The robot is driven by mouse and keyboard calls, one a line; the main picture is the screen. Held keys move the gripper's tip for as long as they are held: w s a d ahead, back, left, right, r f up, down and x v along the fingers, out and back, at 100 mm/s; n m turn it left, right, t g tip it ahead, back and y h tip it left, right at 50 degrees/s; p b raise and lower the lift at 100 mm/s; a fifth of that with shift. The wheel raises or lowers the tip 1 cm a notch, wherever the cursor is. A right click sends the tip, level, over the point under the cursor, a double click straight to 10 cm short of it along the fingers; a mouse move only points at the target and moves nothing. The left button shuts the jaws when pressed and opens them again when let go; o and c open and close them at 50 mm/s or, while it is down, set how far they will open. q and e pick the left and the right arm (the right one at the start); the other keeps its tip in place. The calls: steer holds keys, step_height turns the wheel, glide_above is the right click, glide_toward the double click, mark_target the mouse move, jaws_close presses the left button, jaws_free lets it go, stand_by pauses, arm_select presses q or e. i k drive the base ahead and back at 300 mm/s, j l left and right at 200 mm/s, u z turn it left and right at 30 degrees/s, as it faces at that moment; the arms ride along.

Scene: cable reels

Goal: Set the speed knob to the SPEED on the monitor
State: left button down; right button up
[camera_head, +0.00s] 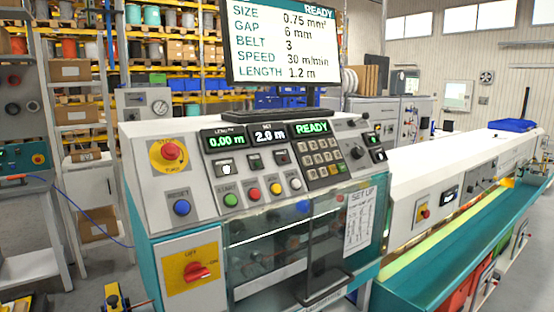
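The monitor (284,42) stands on top of the machine and reads SPEED 30 m/min. It also lists SIZE 0.75 mm², GAP 6 mm, BELT 3 and LENGTH 1.2 m under READY. A round black knob (357,152) sits on the sloped control panel (205,150), right of the keypad (322,160). It may be the speed knob; its label and pointer setting are too small to read. The panel displays show 0.00 m, 2.0 m (269,134) and READY. Neither of my grippers is in view.
A red stop button (169,152), a blue button (181,207) and several coloured buttons are on the panel. A red rotary switch (196,271) is below. A clear guard (290,245) covers the front. A long conveyor unit (450,180) extends right.

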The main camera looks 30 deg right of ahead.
mark_target(358, 151)
steer(key=z, duration=1.55)
